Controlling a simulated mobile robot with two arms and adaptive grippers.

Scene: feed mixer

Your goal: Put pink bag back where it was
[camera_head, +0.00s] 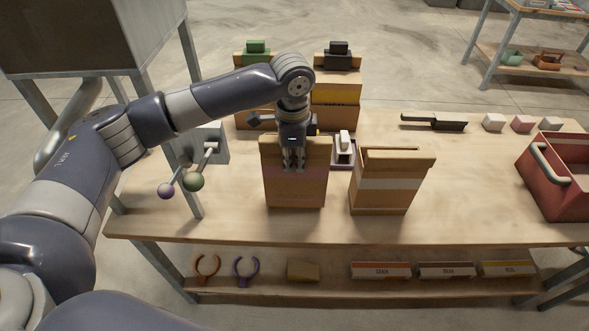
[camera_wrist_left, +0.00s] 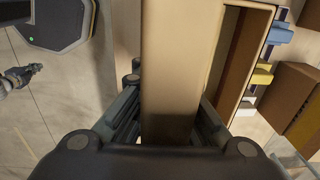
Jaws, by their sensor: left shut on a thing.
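The pink bag (camera_head: 296,190) is a brown paper bag with a faint pink band, upright at the front middle of the wooden table. My left gripper (camera_head: 293,165) comes down over its top and is shut on it. In the left wrist view the bag (camera_wrist_left: 172,70) stands between the two fingers of my left gripper (camera_wrist_left: 168,125). I cannot tell whether the bag's bottom touches the table. What looks like my right gripper (camera_wrist_left: 22,75) shows small at the left of the left wrist view, over the floor; its jaws are unclear.
A bag with a pale band (camera_head: 388,184) stands close to the right. Behind are bags topped with a green object (camera_head: 257,47) and a black object (camera_head: 338,48). A small white-topped device (camera_head: 343,148) sits between. A red crate (camera_head: 560,180) is far right. Levers (camera_head: 194,181) stand left.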

